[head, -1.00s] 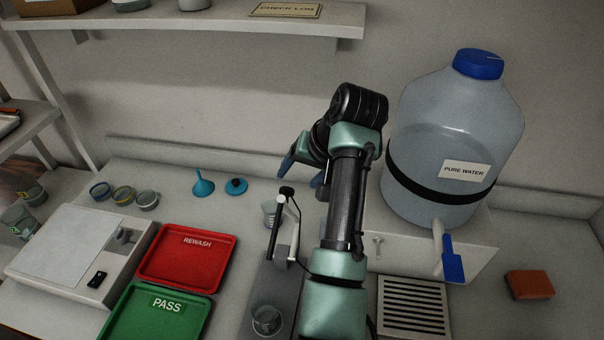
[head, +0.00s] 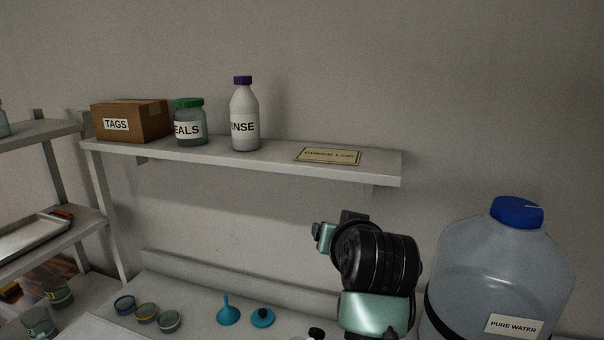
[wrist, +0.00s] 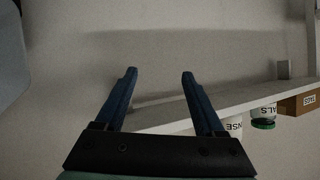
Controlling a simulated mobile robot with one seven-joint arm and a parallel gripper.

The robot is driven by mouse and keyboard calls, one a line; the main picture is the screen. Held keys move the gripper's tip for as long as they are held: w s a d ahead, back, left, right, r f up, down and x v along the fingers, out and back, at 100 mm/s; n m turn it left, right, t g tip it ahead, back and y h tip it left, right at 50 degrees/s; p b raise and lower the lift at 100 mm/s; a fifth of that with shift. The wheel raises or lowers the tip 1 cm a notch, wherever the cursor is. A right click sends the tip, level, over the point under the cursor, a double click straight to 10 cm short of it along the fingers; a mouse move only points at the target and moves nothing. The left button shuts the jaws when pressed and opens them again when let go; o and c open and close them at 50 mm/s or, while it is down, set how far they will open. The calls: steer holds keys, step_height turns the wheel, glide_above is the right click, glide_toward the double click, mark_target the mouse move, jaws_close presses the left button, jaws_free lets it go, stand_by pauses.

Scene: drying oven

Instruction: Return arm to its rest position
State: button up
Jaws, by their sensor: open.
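My gripper (wrist: 160,75) shows in the wrist view with its two blue fingers spread apart and nothing between them. It faces the plain wall, with the shelf edge beyond its right finger. In the head view my arm rises at the lower right, its black joint in front of the wall, and the fingers are hidden there. The arm stands just left of the pure water jug (head: 500,270).
A wall shelf (head: 375,170) holds a tags box (head: 130,122), a green-capped jar (head: 189,125), a rinse bottle (head: 245,120) and a check log sign (head: 328,155). Small dishes (head: 146,313), a blue funnel (head: 228,313) and a blue lid (head: 263,318) lie on the bench.

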steer(key=s+a+r+t, duration=0.1)
steer(key=s+r+t, duration=0.15)
steer(key=r, duration=0.35)
steer(key=s+a+r+t, duration=0.1)
steer(key=s+r+t, duration=0.15)
steer(key=r, duration=0.45)
steer(key=s+a+r+n+t, duration=0.2)
steer(key=s+a+r+t, duration=0.2)
steer(key=s+r+t, duration=0.5)
steer(key=s+r, duration=0.8)
steer(key=s, duration=0.2)
steer(key=shift+r+h, duration=0.15)
steer(key=shift+h, duration=0.15)
steer(key=shift+s+a+r+t, duration=0.1)
steer(key=shift+s+r+t, duration=0.05)
steer(key=shift+s+t, duration=0.2)
steer(key=shift+c, duration=1.5)
steer(key=shift+s, duration=0.1)
steer(key=shift+c, duration=0.2)
